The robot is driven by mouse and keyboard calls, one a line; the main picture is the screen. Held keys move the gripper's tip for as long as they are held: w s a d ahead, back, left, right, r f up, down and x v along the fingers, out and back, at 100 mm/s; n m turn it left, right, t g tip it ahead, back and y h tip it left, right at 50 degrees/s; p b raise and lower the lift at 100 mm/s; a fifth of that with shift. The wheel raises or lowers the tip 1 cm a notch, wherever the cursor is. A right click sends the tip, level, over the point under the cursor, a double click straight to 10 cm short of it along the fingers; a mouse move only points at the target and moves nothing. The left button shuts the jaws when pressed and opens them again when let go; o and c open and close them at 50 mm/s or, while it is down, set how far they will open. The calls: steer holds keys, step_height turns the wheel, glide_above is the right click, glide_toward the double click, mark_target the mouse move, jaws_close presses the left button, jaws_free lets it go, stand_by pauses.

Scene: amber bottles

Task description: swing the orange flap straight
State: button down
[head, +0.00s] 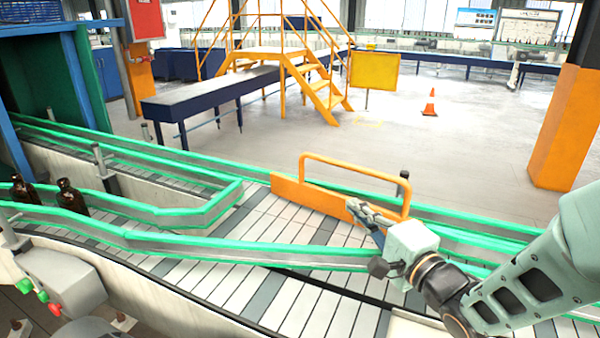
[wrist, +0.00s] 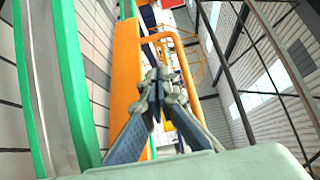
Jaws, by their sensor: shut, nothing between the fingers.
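The orange flap (head: 318,196) is a long low panel with a raised orange hoop handle. In the head view it stands over the slatted conveyor, near the far green rail, with its right end by a dark post (head: 403,184). My gripper (head: 356,208) is shut and empty, at the near side of the flap's right half, under the hoop. In the wrist view the flap (wrist: 125,75) runs up the picture just left of my shut fingertips (wrist: 160,78). I cannot tell whether the fingers touch it.
Two amber bottles (head: 70,196) stand in the left lane between green rails (head: 190,243). Bare conveyor slats (head: 250,300) lie in front of the flap. A grey control box (head: 60,280) is at lower left. An orange pillar (head: 567,125) stands far right.

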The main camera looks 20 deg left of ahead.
steer(key=shift+d, duration=0.1)
steer(key=shift+w, duration=0.1)
steer(key=x, duration=2)
